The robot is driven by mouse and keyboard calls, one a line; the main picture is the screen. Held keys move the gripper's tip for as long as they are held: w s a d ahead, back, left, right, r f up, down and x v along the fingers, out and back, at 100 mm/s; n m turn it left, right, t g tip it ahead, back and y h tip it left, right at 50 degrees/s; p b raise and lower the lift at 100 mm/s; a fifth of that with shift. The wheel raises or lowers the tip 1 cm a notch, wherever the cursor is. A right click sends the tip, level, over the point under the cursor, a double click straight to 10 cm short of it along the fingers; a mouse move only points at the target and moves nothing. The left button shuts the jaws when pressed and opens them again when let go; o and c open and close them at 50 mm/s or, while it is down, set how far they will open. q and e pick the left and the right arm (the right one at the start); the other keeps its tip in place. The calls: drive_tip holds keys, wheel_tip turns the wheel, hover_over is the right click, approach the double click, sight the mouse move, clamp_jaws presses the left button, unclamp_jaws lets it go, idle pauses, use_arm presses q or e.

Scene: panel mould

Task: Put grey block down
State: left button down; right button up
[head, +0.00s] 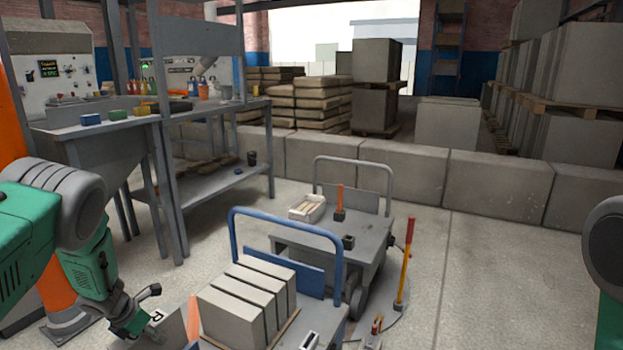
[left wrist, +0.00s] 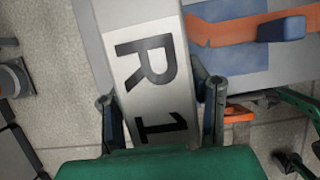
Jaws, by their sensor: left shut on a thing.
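The grey block (head: 175,328), with dark letters on it, is at the bottom left of the head view, cut off by the lower edge. In the left wrist view the block (left wrist: 150,80) shows the marks R and 1. My left gripper (left wrist: 160,115) is shut on it, one finger along each side. In the head view my left gripper (head: 145,315) is at the block's upper end, left of the blue-handled cart (head: 232,235). Whether the block's underside touches anything is hidden. My right gripper is out of view; only part of that arm shows at the right edge.
Several grey blocks (head: 245,302) stand in a row on the blue-handled cart. A grey cart (head: 335,235) behind it carries a white tray (head: 307,207) and tools. A workbench (head: 150,115) stands at the left. Open floor (head: 490,280) lies to the right.

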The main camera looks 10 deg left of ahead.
sight(166, 325)
use_arm(q)
drive_tip(key=w, duration=0.1)
drive_tip(key=w+b, duration=0.1)
drive_tip(key=w+d, duration=0.1)
drive_tip(key=shift+w+f, duration=0.3)
drive_tip(key=shift+w, duration=0.1)
wheel_tip(166, 325, down, 4)
drive_tip(key=shift+s+r+b, duration=0.1)
drive_tip(key=shift+s+b, duration=0.05)
drive_tip(key=shift+b, duration=0.95)
drive_tip(key=p+v, duration=0.1)
drive_tip(key=v, duration=0.2)
drive_tip(key=p+v, duration=0.3)
drive_tip(key=v, duration=0.2)
drive_tip(key=shift+s+a+r, duration=0.1)
drive_tip(key=shift+a+r, duration=0.15)
drive_tip(key=shift+a, duration=0.05)
drive_tip(key=shift+p+v, duration=0.4)
drive_tip(key=shift+v, duration=0.5)
drive_tip(key=shift+s, duration=0.1)
drive_tip(key=shift+d+f, duration=0.1)
drive_tip(key=shift+d, duration=0.05)
